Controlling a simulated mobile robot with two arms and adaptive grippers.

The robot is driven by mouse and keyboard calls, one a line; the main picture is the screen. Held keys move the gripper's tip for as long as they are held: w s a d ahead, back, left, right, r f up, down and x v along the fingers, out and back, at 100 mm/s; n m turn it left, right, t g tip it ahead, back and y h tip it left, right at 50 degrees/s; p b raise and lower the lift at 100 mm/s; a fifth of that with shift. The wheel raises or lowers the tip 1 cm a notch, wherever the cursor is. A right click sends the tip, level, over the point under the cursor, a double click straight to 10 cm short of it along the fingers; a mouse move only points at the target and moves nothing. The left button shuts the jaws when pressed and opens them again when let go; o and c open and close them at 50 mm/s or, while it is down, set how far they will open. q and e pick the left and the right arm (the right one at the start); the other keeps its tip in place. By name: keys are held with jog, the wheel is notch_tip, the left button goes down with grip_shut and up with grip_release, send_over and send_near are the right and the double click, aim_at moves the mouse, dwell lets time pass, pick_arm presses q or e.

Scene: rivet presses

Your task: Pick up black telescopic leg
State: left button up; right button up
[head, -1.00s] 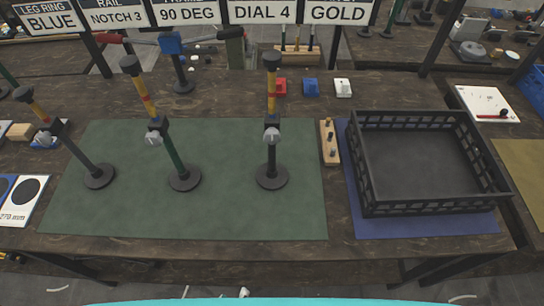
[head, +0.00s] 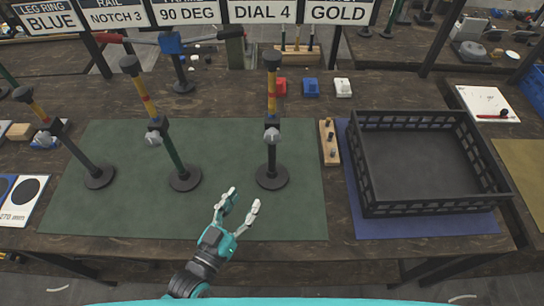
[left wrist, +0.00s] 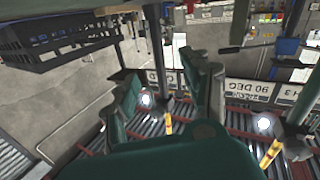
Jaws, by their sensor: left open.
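Three telescopic legs stand on the green mat (head: 120,215), each with a yellow upper tube, a dark knob on top, a clamp and a round black base. The right leg (head: 271,160) has a black lower tube and stands upright. The middle leg (head: 175,150) has a green lower tube and leans. The left leg (head: 80,152) has a dark lower tube and leans more. My left gripper (head: 240,198) is open and empty over the mat's front edge, in front of and left of the right leg's base. Its open fingers also show in the left wrist view (left wrist: 163,75). My right gripper is not seen.
A black crate (head: 375,190) sits on a blue mat (head: 430,226) at right. A wooden block with pegs (head: 329,145) stands between the right leg and the crate. Red, blue and white small blocks lie behind. Signs (head: 262,12) hang at the back.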

aim_at(270, 160)
pick_arm(q)
jog(key=w+m+h, duration=0.1)
jog(key=w+m, duration=0.1)
jog(key=w, duration=0.1)
jog(key=shift+w+d, duration=0.1)
jog(key=shift+d, duration=0.1)
jog(key=x, duration=0.7)
jog(key=shift+s+d+x, duration=0.1)
jog(key=shift+d+x, duration=0.1)
jog(key=shift+x, duration=1.1)
jog(key=shift+s+d+x, duration=0.15)
jog(key=shift+d+x, duration=0.05)
jog(key=shift+x, duration=1.05)
jog(key=shift+r, duration=0.15)
jog(key=shift+c, duration=0.5)
grip_shut()
